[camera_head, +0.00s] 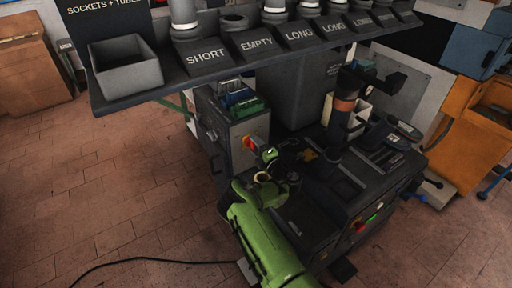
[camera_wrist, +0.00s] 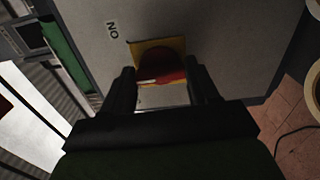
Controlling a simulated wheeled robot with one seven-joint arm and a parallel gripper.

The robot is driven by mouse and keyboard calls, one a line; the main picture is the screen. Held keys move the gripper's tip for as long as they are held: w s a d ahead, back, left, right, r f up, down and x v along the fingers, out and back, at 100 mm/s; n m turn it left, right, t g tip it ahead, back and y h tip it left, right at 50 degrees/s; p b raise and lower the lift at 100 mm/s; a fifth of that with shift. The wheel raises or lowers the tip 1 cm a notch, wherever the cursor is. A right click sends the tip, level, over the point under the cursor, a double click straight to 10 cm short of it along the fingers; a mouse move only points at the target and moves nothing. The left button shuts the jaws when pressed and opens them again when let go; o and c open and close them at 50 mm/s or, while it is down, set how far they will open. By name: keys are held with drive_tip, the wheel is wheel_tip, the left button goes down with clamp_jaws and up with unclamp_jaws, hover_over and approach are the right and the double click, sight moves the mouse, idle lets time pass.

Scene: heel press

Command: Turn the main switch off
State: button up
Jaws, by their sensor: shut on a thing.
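The main switch (camera_head: 249,143) is a red knob on a yellow plate, on the side of a grey cabinet. In the wrist view the red knob (camera_wrist: 162,68) sits between my two dark fingers, with the yellow plate (camera_wrist: 168,44) behind it and an "ON" label on the panel beside it. My gripper (camera_wrist: 163,82) is shut on the knob. In the head view my green arm reaches up to the cabinet and my gripper (camera_head: 268,153) is beside the switch. The lower part of the knob is partly hidden by my gripper.
A dark shelf (camera_head: 180,86) with labelled holders such as "SHORT" and "EMPTY" hangs above the cabinet (camera_head: 251,128). A dark press column (camera_head: 341,118) stands at the right. A black cable (camera_head: 150,261) lies on the tiled floor, which is open at the left.

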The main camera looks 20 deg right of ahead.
drive_tip(key=shift+f+n+b, duration=0.1)
drive_tip(key=shift+n+b, duration=0.75)
drive_tip(key=shift+n, duration=3.25)
drive_tip(key=o, duration=1.1)
drive_tip(key=shift+c, duration=0.2)
